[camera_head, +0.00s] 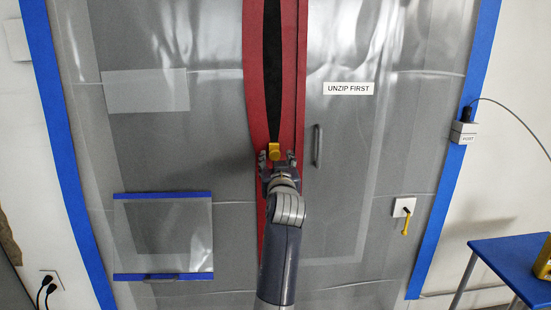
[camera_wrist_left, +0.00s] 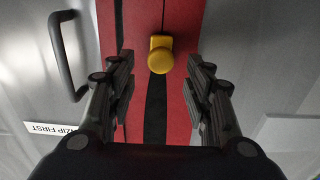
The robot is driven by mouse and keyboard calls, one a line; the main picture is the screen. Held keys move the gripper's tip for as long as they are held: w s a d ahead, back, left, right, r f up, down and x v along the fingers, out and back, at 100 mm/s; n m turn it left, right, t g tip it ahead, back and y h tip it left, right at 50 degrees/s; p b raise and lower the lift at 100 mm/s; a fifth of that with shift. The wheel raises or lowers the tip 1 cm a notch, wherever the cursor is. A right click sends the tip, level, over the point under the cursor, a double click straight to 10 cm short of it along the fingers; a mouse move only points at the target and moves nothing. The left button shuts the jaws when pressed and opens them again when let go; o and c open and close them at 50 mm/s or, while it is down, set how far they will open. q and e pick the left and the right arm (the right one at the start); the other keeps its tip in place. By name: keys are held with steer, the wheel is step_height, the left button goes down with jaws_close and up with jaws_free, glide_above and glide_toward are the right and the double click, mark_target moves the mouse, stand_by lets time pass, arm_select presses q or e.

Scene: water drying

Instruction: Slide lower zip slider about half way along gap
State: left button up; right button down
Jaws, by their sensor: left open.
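The yellow zip slider (camera_head: 274,151) sits low on the red zip strip (camera_head: 251,75) in the head view. Above it the strip is parted by a dark gap (camera_head: 272,60). My left gripper (camera_head: 276,158) is open at the slider. In the left wrist view, which is turned over, the slider (camera_wrist_left: 160,57) lies midway between the spread fingertips (camera_wrist_left: 160,62), with space on both sides and no visible contact. The dark gap (camera_wrist_left: 155,110) runs from the slider toward the palm there. My left arm hides part of the strip below the slider. My right gripper is not in view.
A grey handle (camera_head: 318,147) stands right of the strip, below an "UNZIP FIRST" label (camera_head: 348,88). A clear flap (camera_head: 162,240) with blue edges is at lower left. A port box (camera_head: 464,132), a socket (camera_head: 404,207) and a blue table (camera_head: 515,262) are at right.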

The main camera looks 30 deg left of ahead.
arm_select(q)
steer(key=shift+v, duration=0.85)
